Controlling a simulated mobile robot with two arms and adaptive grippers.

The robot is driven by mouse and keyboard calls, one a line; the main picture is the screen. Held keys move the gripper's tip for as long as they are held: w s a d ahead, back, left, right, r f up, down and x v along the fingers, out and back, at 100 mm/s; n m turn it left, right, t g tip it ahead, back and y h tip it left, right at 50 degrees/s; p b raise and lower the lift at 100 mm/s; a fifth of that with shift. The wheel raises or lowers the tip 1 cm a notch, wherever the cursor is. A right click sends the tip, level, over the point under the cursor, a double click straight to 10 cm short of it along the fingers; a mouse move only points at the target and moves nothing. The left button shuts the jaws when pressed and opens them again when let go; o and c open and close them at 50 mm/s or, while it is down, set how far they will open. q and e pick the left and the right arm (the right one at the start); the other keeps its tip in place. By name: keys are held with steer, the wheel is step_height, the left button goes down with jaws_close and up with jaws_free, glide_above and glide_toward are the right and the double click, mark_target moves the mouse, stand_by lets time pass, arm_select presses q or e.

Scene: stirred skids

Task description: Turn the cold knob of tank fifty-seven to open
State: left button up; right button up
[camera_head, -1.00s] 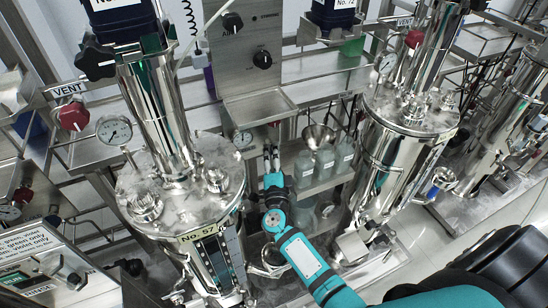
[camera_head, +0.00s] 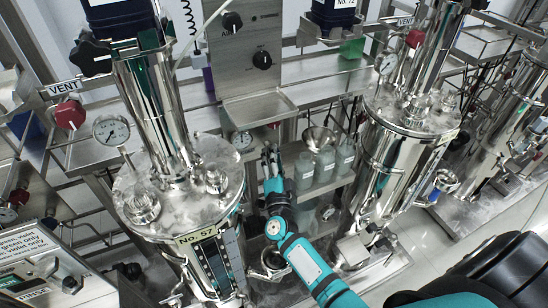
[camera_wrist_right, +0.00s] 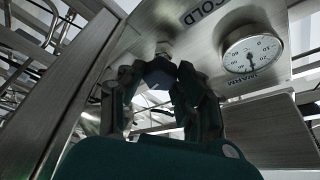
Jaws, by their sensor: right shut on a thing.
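Tank fifty-seven is the shiny steel vessel at left centre in the head view, with a "No. 57" label (camera_head: 197,236) on its front. In the right wrist view, a dark blue knob (camera_wrist_right: 160,72) sits on a short metal stem under a steel panel, near a "COLD" label (camera_wrist_right: 203,12). My right gripper (camera_wrist_right: 158,84) has its dark fingers on both sides of this knob and is shut on it. In the head view, my right gripper (camera_head: 270,161) reaches in beside the tank; the knob is hidden there. My left gripper is not in view.
A round dial gauge (camera_wrist_right: 252,50) marked "WARM" below is right of the knob. In the head view, bottles (camera_head: 325,163) stand on a shelf right of my gripper. Another steel tank (camera_head: 392,160) stands at right. A red vent knob (camera_head: 69,114) is at left.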

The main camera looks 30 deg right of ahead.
steer(key=o, duration=1.1)
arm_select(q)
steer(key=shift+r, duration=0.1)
arm_select(e)
steer(key=shift+o, duration=0.2)
